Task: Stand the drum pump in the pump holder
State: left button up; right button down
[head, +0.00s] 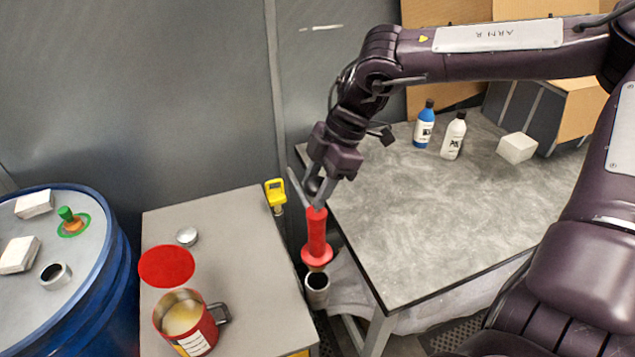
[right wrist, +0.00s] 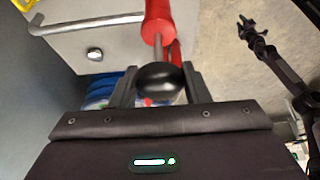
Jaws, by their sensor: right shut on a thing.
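The red drum pump (head: 317,232) hangs upright from my right gripper (head: 314,193), with its wide red flange at the lower end. In the right wrist view, my right gripper (right wrist: 152,88) is shut around the black knob (right wrist: 160,80) on the pump's rod, and the red body (right wrist: 158,18) extends beyond it. A grey tubular cup, which looks like the pump holder (head: 317,291), is at the cart's right side, just below the flange. The pump's lower end overlaps the cup's mouth; I cannot tell whether it is inside. A dark gripper, probably my left (right wrist: 256,36), shows small in the right wrist view.
A blue drum (head: 105,290) stands left. The grey table (head: 440,210) at right is mostly clear, with bottles behind.

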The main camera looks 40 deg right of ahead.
aim_at(314, 211)
jog(key=shift+r, duration=0.15)
jog(key=shift+d+b, duration=0.1)
jog(key=shift+b, duration=0.2)
jog(key=shift+f+b, duration=1.5)
jog(key=shift+f, duration=0.3)
jog(key=shift+f+b, duration=0.9)
jog(key=shift+f, duration=0.15)
jog(key=shift+b, duration=0.35)
jog(key=shift+f+b, duration=2.45)
jog(key=shift+f, duration=0.4)
dwell(0.6)
